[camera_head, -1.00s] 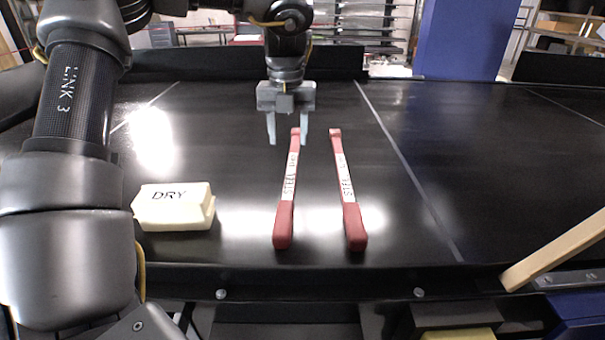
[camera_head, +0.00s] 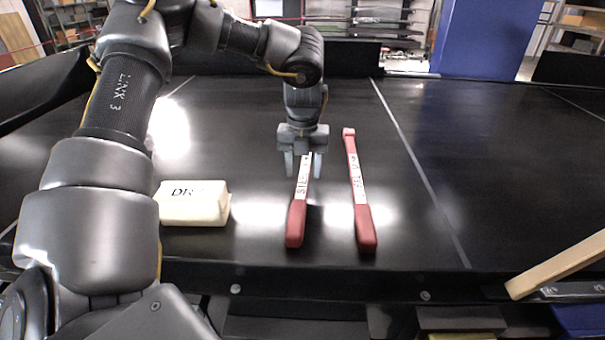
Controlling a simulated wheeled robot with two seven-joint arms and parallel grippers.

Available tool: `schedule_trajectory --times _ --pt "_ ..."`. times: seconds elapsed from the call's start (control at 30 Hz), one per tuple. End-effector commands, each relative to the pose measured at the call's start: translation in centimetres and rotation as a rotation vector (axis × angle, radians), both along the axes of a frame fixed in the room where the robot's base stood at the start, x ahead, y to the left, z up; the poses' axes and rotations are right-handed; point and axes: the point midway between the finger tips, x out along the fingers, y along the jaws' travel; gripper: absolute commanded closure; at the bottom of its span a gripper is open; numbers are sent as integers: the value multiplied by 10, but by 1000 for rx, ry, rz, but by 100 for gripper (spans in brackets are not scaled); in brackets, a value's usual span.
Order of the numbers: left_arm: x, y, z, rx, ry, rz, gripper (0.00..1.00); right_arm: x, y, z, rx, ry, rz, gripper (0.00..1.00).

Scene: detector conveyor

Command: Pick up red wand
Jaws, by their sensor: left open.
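Two red wands with white lettered labels lie side by side on the black conveyor. The left wand (camera_head: 296,222) has its thick red handle toward me, and its far end is hidden by my left gripper. The right wand (camera_head: 365,227) is fully in view, a little to the right of the gripper. My left gripper (camera_head: 303,168) points down over the upper part of the left wand. Its fingers are open, one on each side of the wand's label. I cannot tell how high the fingertips are above the belt. My right gripper is not in view.
A pale yellow block marked DRY (camera_head: 194,206) lies left of the wands, partly behind my left arm. A blue column (camera_head: 486,40) rises at the back. The belt right of the wands is clear.

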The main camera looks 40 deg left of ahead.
Motion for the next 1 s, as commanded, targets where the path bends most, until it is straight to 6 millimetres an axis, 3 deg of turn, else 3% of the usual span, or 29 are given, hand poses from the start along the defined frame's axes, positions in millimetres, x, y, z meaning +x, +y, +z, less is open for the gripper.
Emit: schedule_trajectory --times 0.13,0.37,0.77,1.0 --pt "-1 0 -13 0 1 0 51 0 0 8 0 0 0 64" --pt "0 0 -16 1 -1 1 51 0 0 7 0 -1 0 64" --pt "0 0 -15 1 0 1 100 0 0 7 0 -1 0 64" --pt "0 0 -15 1 -2 1 100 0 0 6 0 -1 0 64"
